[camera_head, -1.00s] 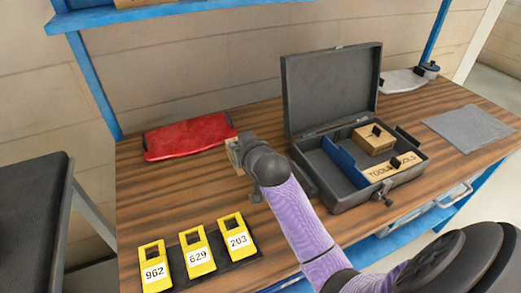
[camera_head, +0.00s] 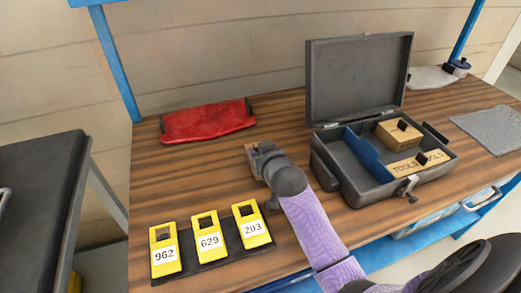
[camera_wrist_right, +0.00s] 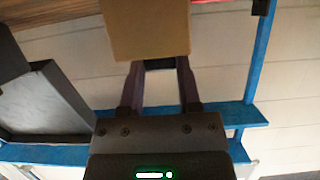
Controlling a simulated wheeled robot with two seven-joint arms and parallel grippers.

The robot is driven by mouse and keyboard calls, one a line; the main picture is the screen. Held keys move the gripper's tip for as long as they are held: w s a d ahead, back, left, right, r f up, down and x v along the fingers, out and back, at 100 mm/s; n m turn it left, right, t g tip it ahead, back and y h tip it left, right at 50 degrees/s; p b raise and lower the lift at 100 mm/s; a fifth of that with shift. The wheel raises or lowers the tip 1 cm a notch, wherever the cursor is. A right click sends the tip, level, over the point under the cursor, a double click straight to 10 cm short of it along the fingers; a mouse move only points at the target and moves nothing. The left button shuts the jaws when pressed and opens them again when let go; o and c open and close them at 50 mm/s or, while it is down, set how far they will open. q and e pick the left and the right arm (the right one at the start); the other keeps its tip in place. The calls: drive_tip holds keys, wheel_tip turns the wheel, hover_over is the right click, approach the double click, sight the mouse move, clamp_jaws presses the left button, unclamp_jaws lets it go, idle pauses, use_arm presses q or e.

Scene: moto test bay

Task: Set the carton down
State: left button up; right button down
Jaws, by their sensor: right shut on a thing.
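My right gripper (camera_head: 257,158) is shut on a tan carton, with its arm coming in from the lower right. In the head view only a small edge of the carton (camera_head: 249,152) shows past the gripper, which hides the rest. In the right wrist view the carton (camera_wrist_right: 145,28) is a plain brown box between the two fingers (camera_wrist_right: 160,82). The gripper is over the wooden workbench (camera_head: 190,185), between the red tray and the open toolbox. I cannot tell whether the carton touches the bench. My left gripper is not in view.
The red tray (camera_head: 208,122) lies behind and left. The grey toolbox (camera_head: 385,160) stands open at right, with wooden blocks inside. Several yellow numbered tags (camera_head: 208,238) sit in a dark holder at the front left. Bare bench lies left of the gripper.

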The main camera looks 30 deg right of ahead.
drive_tip(key=shift+c, duration=1.9)
unclamp_jaws()
drive_tip(key=shift+f, duration=0.2)
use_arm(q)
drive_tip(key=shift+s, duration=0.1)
use_arm(e)
drive_tip(key=shift+o, duration=0.4)
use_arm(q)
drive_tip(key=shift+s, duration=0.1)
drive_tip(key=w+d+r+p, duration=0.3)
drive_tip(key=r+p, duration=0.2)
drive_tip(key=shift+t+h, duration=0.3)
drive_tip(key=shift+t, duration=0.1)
use_arm(e)
drive_tip(key=r+v, duration=0.1)
drive_tip(key=v, duration=1.1)
drive_tip(key=shift+r, duration=0.15)
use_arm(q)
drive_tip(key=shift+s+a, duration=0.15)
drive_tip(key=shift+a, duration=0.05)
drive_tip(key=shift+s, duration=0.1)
